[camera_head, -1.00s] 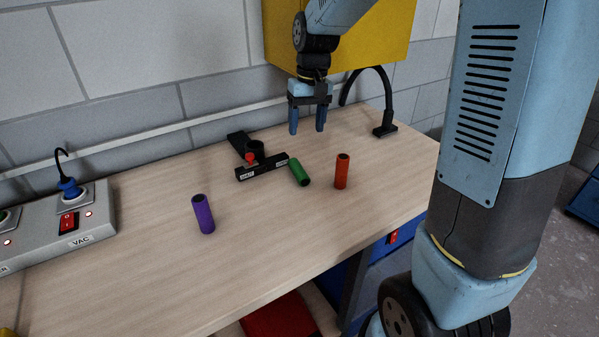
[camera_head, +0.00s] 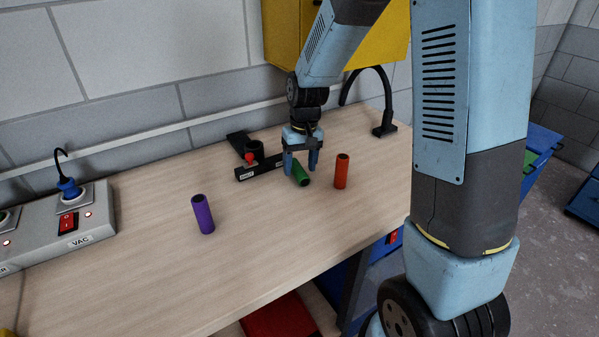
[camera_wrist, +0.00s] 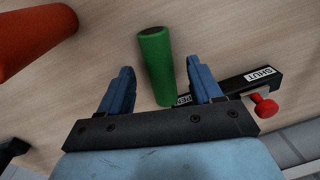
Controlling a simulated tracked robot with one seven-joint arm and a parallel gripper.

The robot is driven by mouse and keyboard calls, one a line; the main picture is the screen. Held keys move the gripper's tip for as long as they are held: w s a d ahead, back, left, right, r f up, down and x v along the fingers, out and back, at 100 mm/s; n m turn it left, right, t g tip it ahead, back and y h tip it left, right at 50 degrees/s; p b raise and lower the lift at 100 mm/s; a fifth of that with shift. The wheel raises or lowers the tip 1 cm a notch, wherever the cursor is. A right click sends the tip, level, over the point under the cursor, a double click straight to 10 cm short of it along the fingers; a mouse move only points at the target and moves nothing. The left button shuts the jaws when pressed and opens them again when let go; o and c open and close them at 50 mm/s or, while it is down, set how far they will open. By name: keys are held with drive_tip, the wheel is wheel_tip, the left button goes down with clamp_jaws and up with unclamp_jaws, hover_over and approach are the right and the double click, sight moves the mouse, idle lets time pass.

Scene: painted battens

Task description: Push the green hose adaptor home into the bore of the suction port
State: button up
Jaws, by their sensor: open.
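In the wrist view, the adaptor (camera_wrist: 156,60) shows between and beyond the fingers (camera_wrist: 163,82), nearer the right one. The inside of the bore is hidden.
An orange-red cylinder (camera_head: 341,171) stands just right of my gripper. A purple cylinder (camera_head: 203,214) stands at the front left. A grey switch panel (camera_head: 97,226) is at far left, a black curved arm (camera_head: 385,127) at the back right.

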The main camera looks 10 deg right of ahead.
drive_tip(key=shift+f, duration=0.8)
clamp_jaws()
drive_tip(key=shift+r, duration=0.1)
